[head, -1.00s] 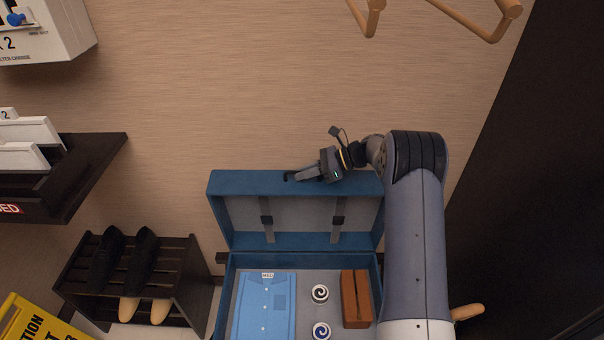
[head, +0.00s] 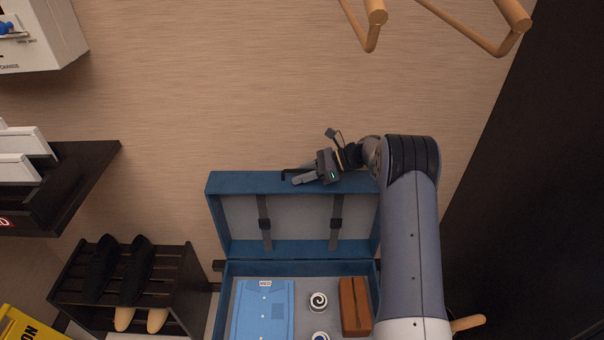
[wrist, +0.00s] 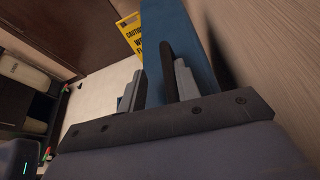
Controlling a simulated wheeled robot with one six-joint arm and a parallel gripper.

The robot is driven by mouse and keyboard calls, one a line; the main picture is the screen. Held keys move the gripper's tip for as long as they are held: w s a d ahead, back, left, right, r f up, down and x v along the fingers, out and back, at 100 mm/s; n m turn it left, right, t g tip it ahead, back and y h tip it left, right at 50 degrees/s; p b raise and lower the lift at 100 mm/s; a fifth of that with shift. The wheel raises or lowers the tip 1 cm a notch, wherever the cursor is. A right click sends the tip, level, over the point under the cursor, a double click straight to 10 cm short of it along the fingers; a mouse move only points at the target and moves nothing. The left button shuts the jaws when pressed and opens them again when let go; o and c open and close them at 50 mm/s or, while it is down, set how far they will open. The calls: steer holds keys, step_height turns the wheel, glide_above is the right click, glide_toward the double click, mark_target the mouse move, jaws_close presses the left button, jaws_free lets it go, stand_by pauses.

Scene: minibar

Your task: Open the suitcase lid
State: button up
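The blue suitcase (head: 226,300) lies on a low surface at the bottom of the head view. Its lid (head: 230,185) stands raised near the wall, with the grey lining and two straps showing. My gripper (head: 298,180) is at the lid's top edge, right of its middle, with a dark handle near the fingertips. In the wrist view, my gripper's two fingers (wrist: 156,85) are apart. The blue lid (wrist: 172,25) and the dark handle (wrist: 169,72) lie between them, the handle close to the right finger. Firm contact with the fingers cannot be told.
Inside the suitcase are a folded blue shirt (head: 263,310), a brown case (head: 354,305) and two round rolled items (head: 317,302). A shoe rack (head: 185,285) stands left. Wooden hangers (head: 375,15) hang above. A yellow caution sign (wrist: 130,32) stands beyond the lid.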

steer(key=shift+r, duration=0.1)
steer(key=b+v, duration=0.2)
steer(key=v, duration=0.8)
steer(key=shift+d+r, duration=0.15)
steer(key=shift+d, duration=0.2)
steer(key=p+x, duration=0.2)
steer(key=x, duration=0.9)
steer(key=shift+r, duration=0.1)
steer(key=shift+s, duration=0.7)
steer(key=shift+w, duration=0.15)
